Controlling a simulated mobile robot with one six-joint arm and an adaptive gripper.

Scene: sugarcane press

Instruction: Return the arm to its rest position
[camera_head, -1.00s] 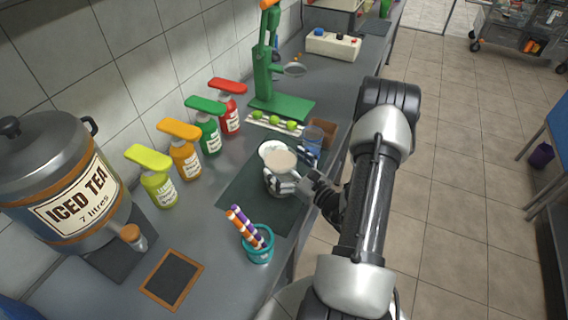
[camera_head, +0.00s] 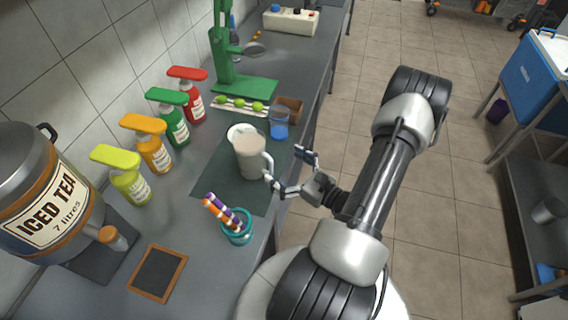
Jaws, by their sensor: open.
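My arm (camera_head: 385,175) reaches up and bends back down over the floor to the right of the counter.
A teal cup of striped straws (camera_head: 237,232) is in front. Several syrup bottles (camera_head: 154,152) and an iced tea dispenser (camera_head: 45,195) line the wall. Floor (camera_head: 460,215) at right is open.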

